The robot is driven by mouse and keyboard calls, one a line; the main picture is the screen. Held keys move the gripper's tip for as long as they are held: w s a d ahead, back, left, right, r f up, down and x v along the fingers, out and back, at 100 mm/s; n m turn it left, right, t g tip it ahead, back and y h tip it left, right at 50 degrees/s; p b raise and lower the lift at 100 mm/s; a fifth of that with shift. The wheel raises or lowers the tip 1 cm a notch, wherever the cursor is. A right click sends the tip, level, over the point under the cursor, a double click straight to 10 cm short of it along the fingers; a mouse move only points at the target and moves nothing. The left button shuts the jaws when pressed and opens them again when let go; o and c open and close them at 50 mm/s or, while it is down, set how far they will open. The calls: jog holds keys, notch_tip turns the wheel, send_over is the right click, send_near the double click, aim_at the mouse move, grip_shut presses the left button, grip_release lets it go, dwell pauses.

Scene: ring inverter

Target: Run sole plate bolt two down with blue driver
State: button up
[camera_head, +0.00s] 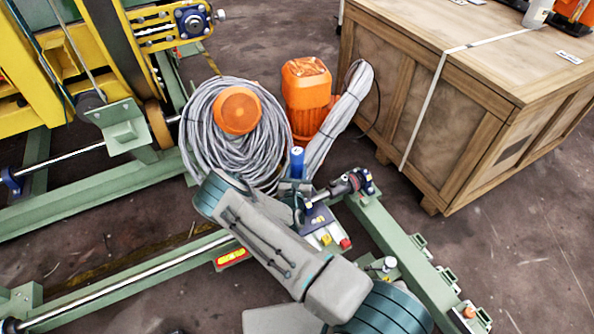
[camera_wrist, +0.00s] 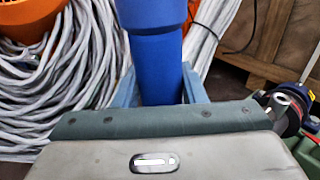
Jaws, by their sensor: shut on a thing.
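The blue driver (camera_head: 297,158) stands roughly upright in the middle of the head view, and its thick blue body fills the top centre of the wrist view (camera_wrist: 158,45). My gripper (camera_wrist: 163,88) is shut on it, with one finger on each side of the blue body. In the head view my gripper (camera_head: 296,184) is partly hidden by my own arm. The driver's lower end is hidden, so I cannot tell whether it touches a bolt. A small plate with labels and a red knob (camera_head: 345,243) lies just right of my arm. I cannot make out sole plate bolt two.
A coil of grey cable (camera_head: 205,125) and an orange motor (camera_head: 307,95) stand behind the driver. A wooden crate (camera_head: 480,130) is at the back right. Green frame rails (camera_head: 405,250) run beside my arm. Yellow machinery (camera_head: 35,75) is at the left. Floor is clear at the right.

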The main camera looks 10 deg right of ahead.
aim_at(297, 166)
jog(key=shift+r+p, duration=1.95)
jog(key=shift+r, duration=0.45)
